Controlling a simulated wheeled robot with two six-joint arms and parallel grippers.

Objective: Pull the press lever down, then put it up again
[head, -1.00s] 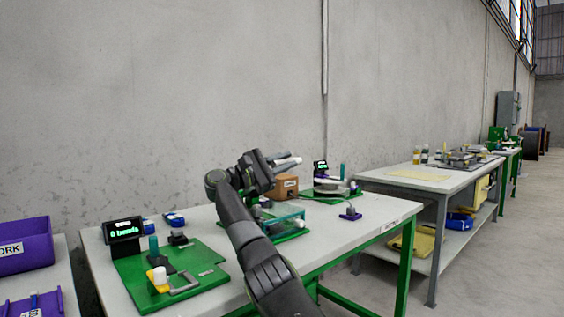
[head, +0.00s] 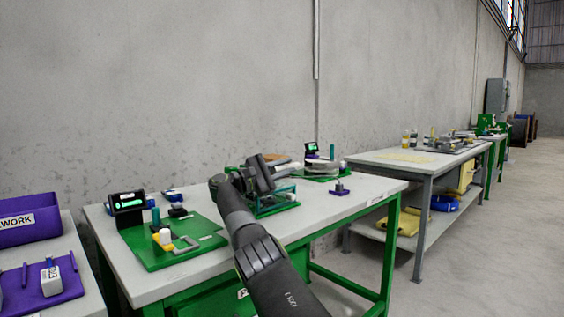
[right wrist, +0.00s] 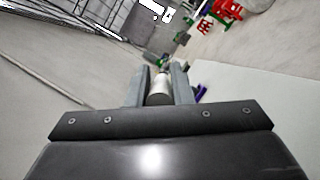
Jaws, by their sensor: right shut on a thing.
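The press, with a green base (head: 280,208) and a clear guard, stands on the middle white-topped bench, partly hidden behind my right arm. My right gripper (head: 263,174) is over the press in the head view; its fingertips are hidden there. In the right wrist view the gripper (right wrist: 160,80) is shut on a pale cylindrical handle (right wrist: 158,90), which I take to be the press lever's. The rest of the lever is hidden. My left gripper is not in view.
A green board (head: 165,240) with a display (head: 127,201) and small parts lies left on the bench (head: 345,205). A purple bin (head: 28,220) is far left.

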